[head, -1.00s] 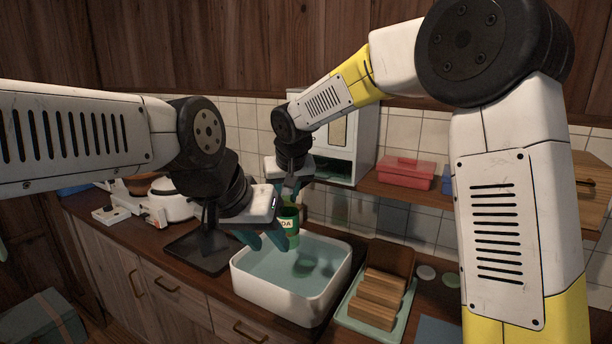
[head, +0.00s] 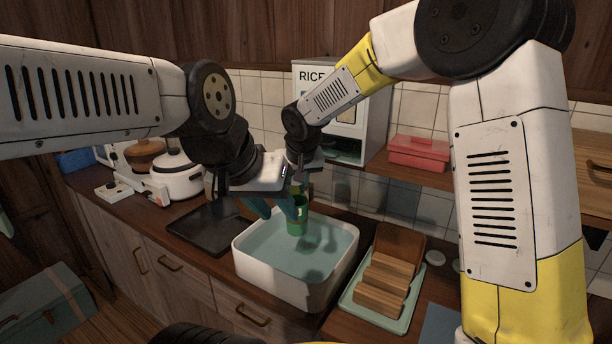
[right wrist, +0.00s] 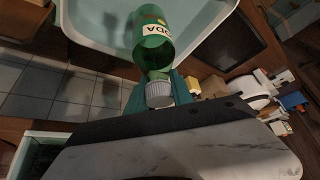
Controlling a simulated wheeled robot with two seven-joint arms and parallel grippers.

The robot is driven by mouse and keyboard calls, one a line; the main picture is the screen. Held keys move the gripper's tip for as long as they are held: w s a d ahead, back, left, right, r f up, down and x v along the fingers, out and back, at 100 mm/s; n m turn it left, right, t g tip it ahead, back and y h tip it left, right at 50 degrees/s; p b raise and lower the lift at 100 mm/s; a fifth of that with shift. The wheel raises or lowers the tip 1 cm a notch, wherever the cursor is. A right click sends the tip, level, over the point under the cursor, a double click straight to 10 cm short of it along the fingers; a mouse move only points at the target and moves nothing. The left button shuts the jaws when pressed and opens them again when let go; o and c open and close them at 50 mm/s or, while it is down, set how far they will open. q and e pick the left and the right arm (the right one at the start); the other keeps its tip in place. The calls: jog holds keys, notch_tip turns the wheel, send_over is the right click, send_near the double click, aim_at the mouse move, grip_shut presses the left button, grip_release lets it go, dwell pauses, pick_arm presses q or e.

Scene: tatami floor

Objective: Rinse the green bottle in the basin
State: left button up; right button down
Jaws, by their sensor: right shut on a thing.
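The green bottle (head: 297,222) with a pale label is upright over the white basin (head: 278,284), which holds water.
A dark tray (head: 207,228) lies left of the basin, with a white rice cooker (head: 177,175) beyond it. A green tray (head: 352,312) with wooden blocks stands close on the right. A rice dispenser (head: 370,125) and a red box (head: 418,153) are behind.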

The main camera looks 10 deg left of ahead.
aim_at(303, 221)
jog(key=shift+f, duration=5.4)
jog(key=shift+s+d, duration=0.25)
jog(key=shift+d, duration=0.35)
jog(key=shift+s+d, duration=0.2)
jog(key=shift+d, duration=0.35)
jog(key=a, duration=0.1)
jog(key=w+a, duration=0.1)
jog(key=a, duration=0.2)
jog(key=shift+w+a, duration=0.35)
jog(key=shift+d, duration=0.1)
jog(key=shift+s+d, duration=0.3)
jog(key=shift+d, duration=0.45)
jog(key=shift+s+d, duration=0.25)
jog(key=shift+d, duration=0.55)
jog(key=shift+s+d, duration=0.3)
jog(key=shift+d, duration=0.45)
